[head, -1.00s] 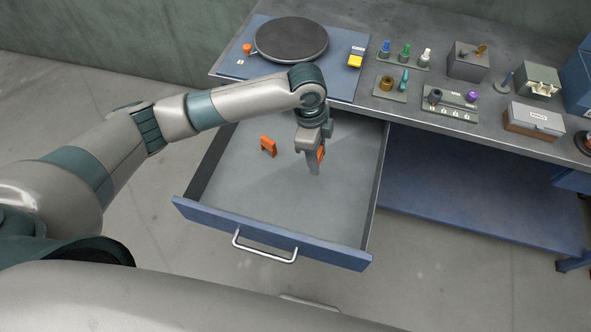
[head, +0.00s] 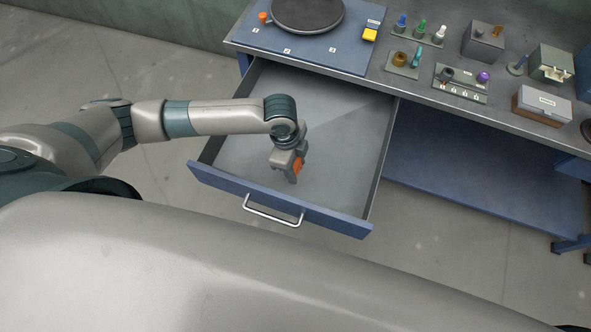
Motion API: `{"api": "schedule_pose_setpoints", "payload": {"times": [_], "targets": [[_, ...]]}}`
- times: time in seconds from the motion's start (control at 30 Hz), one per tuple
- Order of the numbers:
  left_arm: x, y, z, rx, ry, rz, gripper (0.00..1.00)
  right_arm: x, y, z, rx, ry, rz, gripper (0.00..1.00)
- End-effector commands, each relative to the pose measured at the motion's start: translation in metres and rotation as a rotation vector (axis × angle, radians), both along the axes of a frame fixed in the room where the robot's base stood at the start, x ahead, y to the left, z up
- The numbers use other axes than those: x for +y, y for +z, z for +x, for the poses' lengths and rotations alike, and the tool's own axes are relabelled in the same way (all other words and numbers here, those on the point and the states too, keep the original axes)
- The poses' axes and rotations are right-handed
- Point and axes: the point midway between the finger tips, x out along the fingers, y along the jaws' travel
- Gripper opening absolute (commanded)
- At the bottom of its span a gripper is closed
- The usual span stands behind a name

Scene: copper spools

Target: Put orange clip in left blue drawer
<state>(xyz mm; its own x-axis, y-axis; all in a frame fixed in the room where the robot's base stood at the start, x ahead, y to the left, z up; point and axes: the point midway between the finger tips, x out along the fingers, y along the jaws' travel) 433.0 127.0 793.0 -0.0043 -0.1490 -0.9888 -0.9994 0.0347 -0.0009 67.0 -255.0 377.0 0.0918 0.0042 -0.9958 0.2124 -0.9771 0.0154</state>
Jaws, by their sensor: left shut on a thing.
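The blue drawer (head: 335,222) is pulled open below the workbench, with a grey bottom and a silver handle on its front. My left gripper (head: 292,176) points down inside the drawer outline, near the front panel. It is shut on an orange clip (head: 299,166), which shows at its right side. I cannot tell whether the clip touches the drawer bottom. A second orange clip seen earlier in the drawer does not show now, and my left arm covers part of the drawer. My right gripper is not in view.
A blue lower shelf (head: 470,175) lies right of the drawer. The drawer's right part is clear.

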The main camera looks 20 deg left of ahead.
Motion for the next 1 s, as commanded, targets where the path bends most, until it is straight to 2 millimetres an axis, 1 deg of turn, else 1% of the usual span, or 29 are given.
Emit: {"api": "schedule_pose_setpoints", "payload": {"times": [0.17,0.27,0.5,0.6,1.0], "targets": [[0.0,0.0,0.0,0.0,0.0,0.0,0.19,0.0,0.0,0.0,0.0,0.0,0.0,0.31],[0.0,-0.004,0.0,0.002,0.001,0.001,0.19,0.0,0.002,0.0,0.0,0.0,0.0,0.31],[0.0,-0.029,0.0,0.002,0.002,0.001,0.19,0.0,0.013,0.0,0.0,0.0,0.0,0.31],[0.0,-0.038,0.0,0.002,0.0,0.001,0.19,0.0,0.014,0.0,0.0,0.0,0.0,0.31],[0.0,-0.043,0.0,0.001,0.0,0.0,0.19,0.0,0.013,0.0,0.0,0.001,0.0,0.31]]}}
